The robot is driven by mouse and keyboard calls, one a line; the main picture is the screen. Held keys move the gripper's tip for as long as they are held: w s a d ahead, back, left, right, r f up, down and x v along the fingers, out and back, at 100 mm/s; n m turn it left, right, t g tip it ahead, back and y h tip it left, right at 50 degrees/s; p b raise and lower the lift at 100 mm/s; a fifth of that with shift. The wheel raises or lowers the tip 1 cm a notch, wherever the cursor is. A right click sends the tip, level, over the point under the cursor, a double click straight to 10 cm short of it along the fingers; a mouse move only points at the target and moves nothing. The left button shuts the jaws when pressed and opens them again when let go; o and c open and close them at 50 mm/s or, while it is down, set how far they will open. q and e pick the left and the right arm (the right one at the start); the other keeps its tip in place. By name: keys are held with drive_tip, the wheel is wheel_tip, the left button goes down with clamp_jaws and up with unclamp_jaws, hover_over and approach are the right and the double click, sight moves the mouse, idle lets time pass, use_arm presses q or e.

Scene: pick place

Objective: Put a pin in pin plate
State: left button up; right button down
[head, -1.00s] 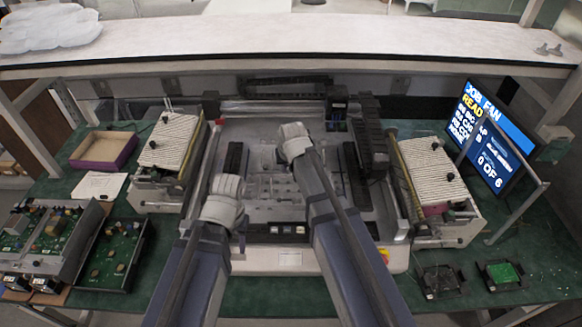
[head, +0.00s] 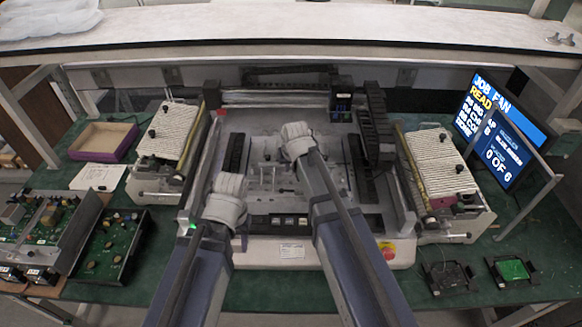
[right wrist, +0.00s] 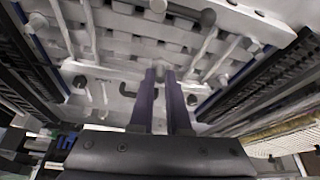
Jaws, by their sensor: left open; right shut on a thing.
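The silver pin plate (head: 262,181) lies in the middle of the machine. In the right wrist view the plate (right wrist: 118,22) fills the upper part, with slots, bars and several round pegs. My right gripper (head: 292,158) is over the plate's right part. Its two dark fingers show in the right wrist view (right wrist: 160,75), close together and shut on a pin. The pin is too small and hidden to make out clearly. My left gripper (head: 232,180) is open at the plate's left front; its fingers are mostly hidden behind its own wrist.
Striped racks stand left (head: 172,132) and right (head: 440,160) of the machine. A screen (head: 500,130) reading "0 OF 6" stands at the right. Circuit boards (head: 108,250) and an open box (head: 104,140) are on the left. A shelf (head: 300,40) spans the back.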

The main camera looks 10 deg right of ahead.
sight(291, 174)
drive_tip(key=shift+f+b, duration=1.65)
drive_tip(key=shift+f, duration=0.25)
drive_tip(key=shift+f, duration=0.1)
drive_tip(key=c, duration=0.8)
unclamp_jaws()
drive_tip(key=c, duration=0.4)
drive_tip(key=shift+o, duration=0.2)
drive_tip(key=shift+r, duration=0.2)
wheel_tip(291, 174, up, 7)
drive_tip(key=p, duration=0.7)
drive_tip(key=shift+f, duration=0.1)
